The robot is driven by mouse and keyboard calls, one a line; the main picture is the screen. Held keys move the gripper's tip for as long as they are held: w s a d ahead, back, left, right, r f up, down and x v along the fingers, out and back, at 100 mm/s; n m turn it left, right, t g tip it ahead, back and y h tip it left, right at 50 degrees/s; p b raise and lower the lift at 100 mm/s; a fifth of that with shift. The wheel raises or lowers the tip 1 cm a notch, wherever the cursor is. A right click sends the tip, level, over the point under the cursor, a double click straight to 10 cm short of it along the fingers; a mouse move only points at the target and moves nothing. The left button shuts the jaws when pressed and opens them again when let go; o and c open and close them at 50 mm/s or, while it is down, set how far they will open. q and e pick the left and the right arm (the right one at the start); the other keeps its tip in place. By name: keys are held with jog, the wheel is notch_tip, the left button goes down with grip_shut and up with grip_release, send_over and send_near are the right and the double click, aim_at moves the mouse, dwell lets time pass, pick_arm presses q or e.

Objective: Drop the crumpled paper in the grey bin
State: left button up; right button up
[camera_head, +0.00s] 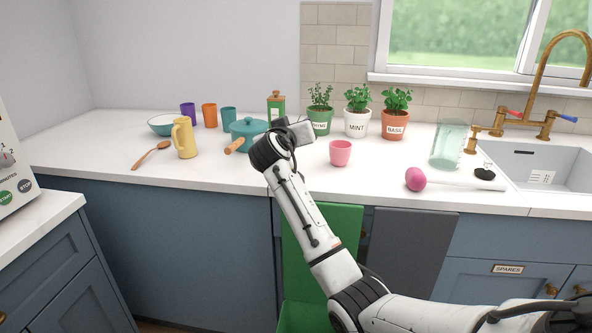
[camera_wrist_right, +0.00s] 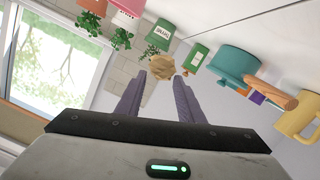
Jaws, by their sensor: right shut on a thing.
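The crumpled paper (camera_wrist_right: 160,66) is a tan ball at the fingertips of my right gripper (camera_wrist_right: 160,80) in the wrist view. The gripper is shut on it, with the fingers on either side. In the head view my right gripper (camera_head: 301,132) is above the counter, near the teal pot; the paper is hidden there. A dark grey upright panel (camera_head: 408,250), which appears to belong to the grey bin, stands against the cabinets below the counter's front edge, to the right of and below the gripper. The bin's opening is out of sight. My left gripper is not in view.
A green upright panel (camera_head: 322,230) stands left of the grey one, partly behind my arm.

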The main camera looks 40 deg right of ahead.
notch_tip(320, 180, down, 10)
jog(key=shift+r, duration=0.15)
jog(key=o, duration=1)
